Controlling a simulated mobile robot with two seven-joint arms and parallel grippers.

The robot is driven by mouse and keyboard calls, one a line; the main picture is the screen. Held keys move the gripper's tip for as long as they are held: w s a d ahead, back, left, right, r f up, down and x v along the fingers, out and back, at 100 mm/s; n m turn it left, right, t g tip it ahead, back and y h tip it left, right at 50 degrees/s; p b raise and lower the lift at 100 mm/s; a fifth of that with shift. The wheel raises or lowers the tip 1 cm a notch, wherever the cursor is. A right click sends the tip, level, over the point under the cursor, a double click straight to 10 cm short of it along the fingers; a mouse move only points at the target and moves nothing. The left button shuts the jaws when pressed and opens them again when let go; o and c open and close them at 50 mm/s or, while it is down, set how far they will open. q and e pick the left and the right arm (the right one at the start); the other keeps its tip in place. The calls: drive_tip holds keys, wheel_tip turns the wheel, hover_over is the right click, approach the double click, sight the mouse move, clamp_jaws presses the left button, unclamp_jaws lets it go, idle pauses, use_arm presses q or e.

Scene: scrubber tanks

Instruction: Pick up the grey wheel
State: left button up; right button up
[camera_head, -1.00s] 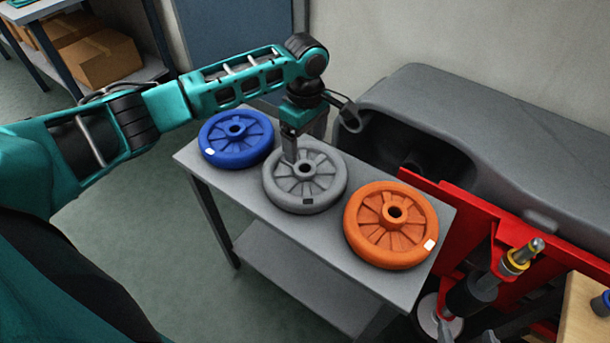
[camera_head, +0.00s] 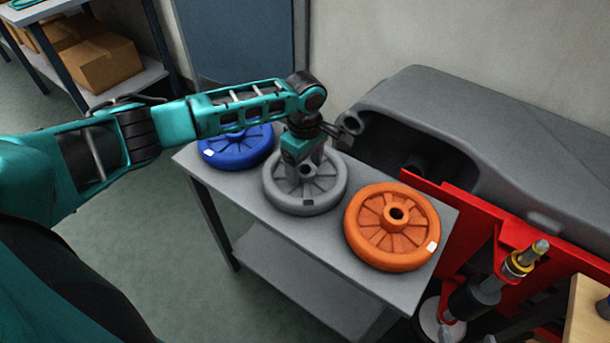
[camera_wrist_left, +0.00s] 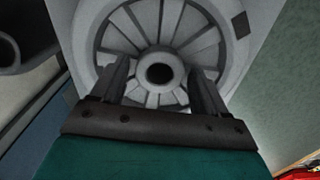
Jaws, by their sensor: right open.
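The grey wheel (camera_head: 328,191) lies flat on the small grey table, between the blue and orange wheels. My left gripper (camera_head: 304,170) points down over its middle in the head view, partly covering the hub and spokes. In the left wrist view the grey wheel (camera_wrist_left: 208,28) fills the upper middle, with its dark hub hole in the centre. The two fingers of my left gripper (camera_wrist_left: 158,76) are spread on either side of the hub, with a gap to it on both sides. How deep the fingertips reach is hard to tell. My right gripper is not in view.
A blue wheel (camera_head: 236,153) lies left of the grey wheel, partly under my arm. An orange wheel (camera_head: 391,241) lies to the right. The grey table (camera_head: 250,205) stands close to a red frame (camera_head: 482,236) and a big grey tank (camera_head: 500,140).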

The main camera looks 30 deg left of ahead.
use_arm(q)
clamp_jaws()
drive_tip(key=shift+r, duration=0.1)
idle(0.4)
